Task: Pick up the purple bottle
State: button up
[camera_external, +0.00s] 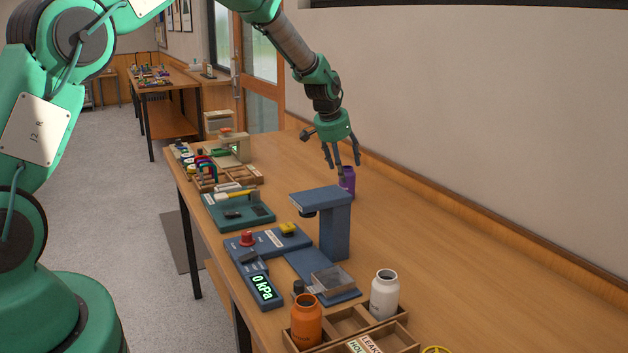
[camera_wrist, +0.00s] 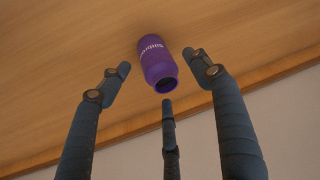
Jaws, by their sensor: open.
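The purple bottle (camera_external: 347,184) stands upright on the wooden table near the wall, behind the blue press-like stand. In the wrist view the purple bottle (camera_wrist: 157,62) shows pale lettering on its side and a dark open mouth facing the camera. My gripper (camera_external: 343,168) is open, with its three dark fingers pointing down just above and around the bottle's top. In the wrist view my gripper (camera_wrist: 163,85) has its fingers spread on three sides of the bottle, with visible gaps and no clear contact.
A blue stand (camera_external: 336,230) is close in front of the bottle. An orange bottle (camera_external: 306,322) and a white bottle (camera_external: 384,294) stand in a wooden tray (camera_external: 345,327) at the near end. A green tray (camera_external: 262,213) lies to the left. The table right of the bottle is clear up to the wall.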

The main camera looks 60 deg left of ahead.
aim_at(347, 179)
jog(key=shift+w+f, duration=0.1)
jog(key=shift+f, duration=0.1)
jog(key=shift+f, duration=0.1)
jog(key=shift+b+x, duration=0.45)
jog(key=shift+x, duration=2.1)
jog(key=shift+w, duration=0.15)
jog(key=c, duration=1.2)
jog(key=shift+c, duration=0.2)
